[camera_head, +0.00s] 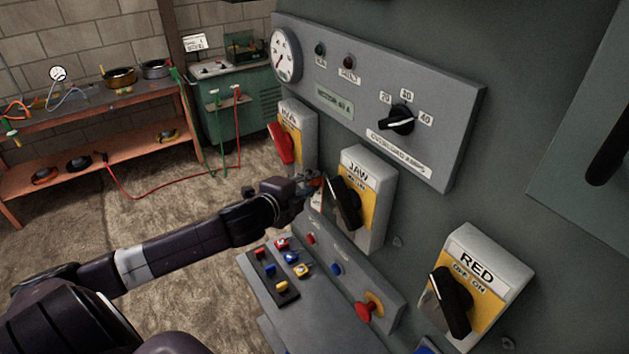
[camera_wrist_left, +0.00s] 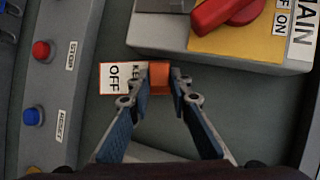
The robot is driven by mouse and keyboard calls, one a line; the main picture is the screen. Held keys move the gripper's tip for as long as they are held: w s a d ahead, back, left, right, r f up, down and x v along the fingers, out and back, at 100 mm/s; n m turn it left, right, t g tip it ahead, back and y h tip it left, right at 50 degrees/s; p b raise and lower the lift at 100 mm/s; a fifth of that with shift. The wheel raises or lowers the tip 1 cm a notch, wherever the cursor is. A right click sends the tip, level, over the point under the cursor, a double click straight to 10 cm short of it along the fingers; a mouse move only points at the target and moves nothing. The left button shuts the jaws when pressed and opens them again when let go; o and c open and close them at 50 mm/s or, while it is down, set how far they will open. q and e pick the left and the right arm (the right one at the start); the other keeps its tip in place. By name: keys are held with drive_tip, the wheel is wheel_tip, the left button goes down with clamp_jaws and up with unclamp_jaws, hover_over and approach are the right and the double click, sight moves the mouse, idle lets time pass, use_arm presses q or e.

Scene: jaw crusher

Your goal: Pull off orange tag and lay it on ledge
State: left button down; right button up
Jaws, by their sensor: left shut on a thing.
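The orange tag (camera_wrist_left: 159,78) is pinched between the fingertips of my left gripper (camera_wrist_left: 163,82). Joined to its left side is a white plate with an orange border (camera_wrist_left: 114,77), lettered "OFF" and a partly covered word. In the head view my left gripper (camera_head: 312,188) is beside the left edge of the JAW switch box (camera_head: 366,168), with a bit of orange at its tips. I cannot tell whether the tag touches the panel behind it. A grey ledge (camera_head: 318,318) juts out below the switch boxes. My right gripper is not in view.
The MAIN switch box (camera_head: 296,118) with a red handle is just beyond my gripper; its handle (camera_wrist_left: 222,14) is close in the wrist view. A dark tray (camera_head: 268,287) with several coloured pieces sits on the ledge. A button strip (camera_head: 352,268) with a red knob runs behind it.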

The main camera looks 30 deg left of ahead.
use_arm(q)
drive_tip(key=shift+s+a, duration=0.35)
drive_tip(key=shift+s, duration=0.5)
drive_tip(key=shift+s+a, duration=0.3)
drive_tip(key=shift+s, duration=0.5)
